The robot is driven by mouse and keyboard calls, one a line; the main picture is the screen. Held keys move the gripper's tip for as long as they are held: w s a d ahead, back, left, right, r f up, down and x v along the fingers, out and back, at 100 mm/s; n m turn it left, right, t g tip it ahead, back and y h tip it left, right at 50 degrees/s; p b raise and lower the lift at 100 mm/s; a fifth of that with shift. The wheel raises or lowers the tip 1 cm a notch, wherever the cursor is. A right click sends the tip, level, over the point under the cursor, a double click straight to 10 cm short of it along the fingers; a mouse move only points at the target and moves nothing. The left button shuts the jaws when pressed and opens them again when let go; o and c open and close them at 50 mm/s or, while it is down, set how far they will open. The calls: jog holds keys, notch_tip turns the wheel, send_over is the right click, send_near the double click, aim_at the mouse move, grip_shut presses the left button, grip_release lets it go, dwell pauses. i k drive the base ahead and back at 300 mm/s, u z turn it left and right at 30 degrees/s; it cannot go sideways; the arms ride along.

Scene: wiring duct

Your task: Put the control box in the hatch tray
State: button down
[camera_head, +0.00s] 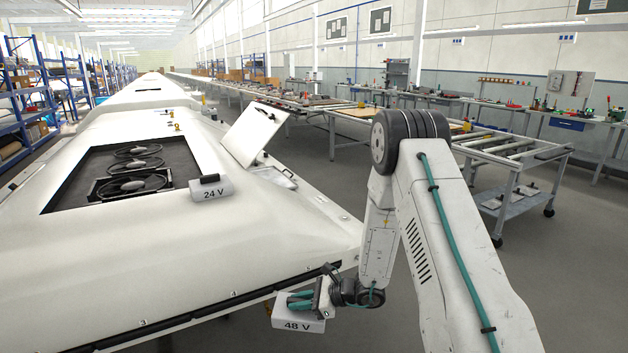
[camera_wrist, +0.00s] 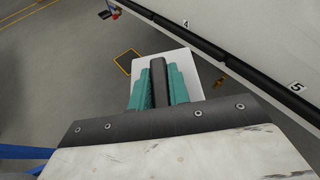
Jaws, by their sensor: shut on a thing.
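A white control box marked 48 V (camera_head: 298,325) hangs from my gripper (camera_head: 303,299), low beside the near edge of the white vehicle body. In the wrist view, the teal fingers of my gripper (camera_wrist: 158,88) are shut on the black handle on top of the white box (camera_wrist: 191,66). A second white box marked 24 V (camera_head: 212,192), with a black handle, sits on the roof. A raised white hatch lid (camera_head: 250,135) stands tilted on the roof, right of the fan opening.
A dark recess (camera_head: 95,165) with several fans lies left of the 24 V box. The body's lower edge has a dark rail (camera_head: 200,311), close to my gripper. A roller table (camera_head: 510,150) and grey trolley stand right, beyond my arm. Open floor lies between.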

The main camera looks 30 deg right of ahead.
aim_at(273, 181)
jog(key=z, duration=1.5)
jog(key=i, duration=5.45)
jog(key=u, duration=2.85)
